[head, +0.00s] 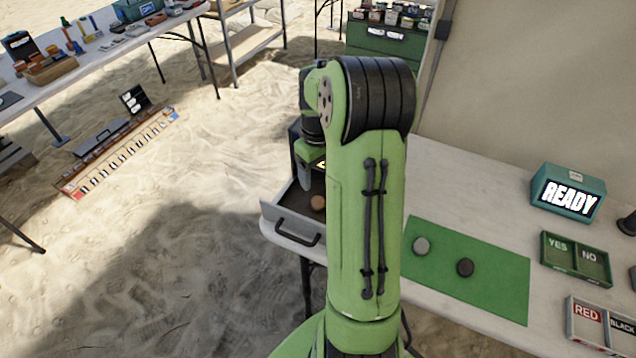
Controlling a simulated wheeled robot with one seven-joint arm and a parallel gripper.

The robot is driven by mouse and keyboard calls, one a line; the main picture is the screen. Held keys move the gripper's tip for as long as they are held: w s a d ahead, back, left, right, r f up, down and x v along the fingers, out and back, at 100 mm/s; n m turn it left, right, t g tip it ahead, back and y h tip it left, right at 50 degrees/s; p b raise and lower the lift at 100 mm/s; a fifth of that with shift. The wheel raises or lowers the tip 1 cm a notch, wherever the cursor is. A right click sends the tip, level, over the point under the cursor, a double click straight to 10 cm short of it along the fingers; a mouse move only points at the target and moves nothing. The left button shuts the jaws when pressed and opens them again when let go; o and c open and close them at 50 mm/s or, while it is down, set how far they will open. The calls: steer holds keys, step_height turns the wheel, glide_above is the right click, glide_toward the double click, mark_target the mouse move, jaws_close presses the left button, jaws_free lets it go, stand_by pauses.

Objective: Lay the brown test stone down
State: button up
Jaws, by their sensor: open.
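The brown test stone (318,202) lies in the pulled-out drawer (272,212), partly hidden by my arm. My gripper (309,175) is only partly in view, just above the drawer and near the stone. It is open, and the stone appears apart from it. The rest of the gripper is hidden behind my green arm. A green mat (480,285) lies on the table right of my arm. It bears a grey stone (421,246) and a dark stone (465,267).
A teal box reading READY (568,195), a YES/NO tray (576,260) and a RED/BLACK tray (600,325) stand on the right of the table (450,190). Cluttered tables stand at the back left. Open sand lies left of the drawer.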

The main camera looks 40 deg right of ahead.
steer(key=s+a+r+t+h, duration=0.1)
steer(key=s+a+r, duration=0.2)
steer(key=a+r, duration=0.45)
steer(key=s+a+r+t+h, duration=0.1)
steer(key=s+a+r+t, duration=0.1)
steer(key=a+r, duration=0.5)
steer(key=s+a+t+y, duration=0.2)
steer(key=s+a, duration=0.7)
steer(key=s, duration=0.2)
steer(key=shift+n+t, duration=0.3)
steer(key=shift+a, duration=0.1)
